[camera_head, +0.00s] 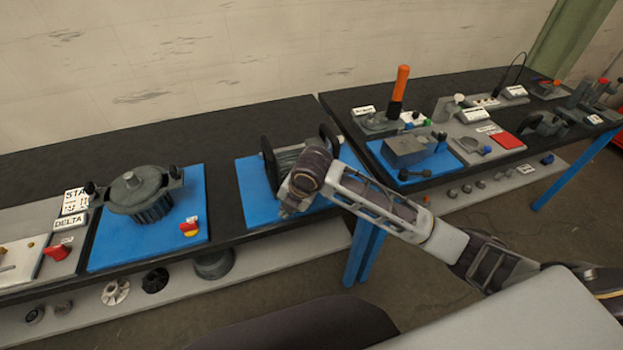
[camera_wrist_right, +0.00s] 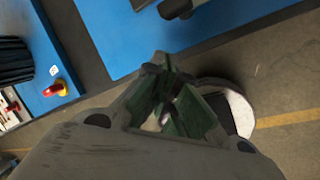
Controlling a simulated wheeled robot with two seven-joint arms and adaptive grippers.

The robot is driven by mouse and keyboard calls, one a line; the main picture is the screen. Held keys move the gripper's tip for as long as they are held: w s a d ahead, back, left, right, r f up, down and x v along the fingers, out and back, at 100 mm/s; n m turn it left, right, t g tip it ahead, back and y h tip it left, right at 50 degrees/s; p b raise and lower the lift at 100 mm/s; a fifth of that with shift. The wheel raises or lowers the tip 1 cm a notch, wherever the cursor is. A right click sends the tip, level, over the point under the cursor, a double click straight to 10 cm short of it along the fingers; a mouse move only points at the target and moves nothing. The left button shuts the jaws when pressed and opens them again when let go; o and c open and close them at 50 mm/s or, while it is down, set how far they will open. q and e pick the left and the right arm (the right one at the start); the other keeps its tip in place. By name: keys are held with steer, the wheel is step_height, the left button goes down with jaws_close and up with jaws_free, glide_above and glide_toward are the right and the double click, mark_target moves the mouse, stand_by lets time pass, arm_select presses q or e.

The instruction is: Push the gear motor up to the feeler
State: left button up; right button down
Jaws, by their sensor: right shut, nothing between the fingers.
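A grey ribbed body (camera_head: 285,158) between dark upright plates sits on the middle blue base plate (camera_head: 252,187). It may be the gear motor, but my right arm covers much of it. I cannot make out the feeler. My right gripper (camera_head: 289,208) is over the front part of this plate. In the right wrist view its fingertips (camera_wrist_right: 163,72) are together and hold nothing. They point at the front edge of the blue plate (camera_wrist_right: 130,45), and a dark part (camera_wrist_right: 178,8) shows at the top, apart from them. My left gripper is not in view.
A finned dark motor (camera_head: 140,195) and a red-and-yellow switch (camera_head: 189,227) stand on the left blue plate. The right table bears a grey block (camera_head: 403,150) and an orange-handled lever (camera_head: 400,85). Round parts lie on the low shelf (camera_head: 285,255). A gap separates the tables.

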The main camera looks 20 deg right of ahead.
steer(key=shift+w+d+r+n, duration=0.3)
steer(key=shift+w+n, duration=0.1)
steer(key=shift+n, duration=0.1)
steer(key=w+d+r+n+h, duration=0.2)
steer(key=w+d+r+n, duration=0.4)
steer(key=d, duration=0.4)
steer(key=shift+w+r+n+h, duration=0.2)
steer(key=shift+w+n+h, duration=0.1)
steer(key=shift+w+n, duration=0.7)
steer(key=shift+s+f, duration=0.1)
steer(key=shift+x, duration=4.9)
steer(key=shift+s, duration=0.2)
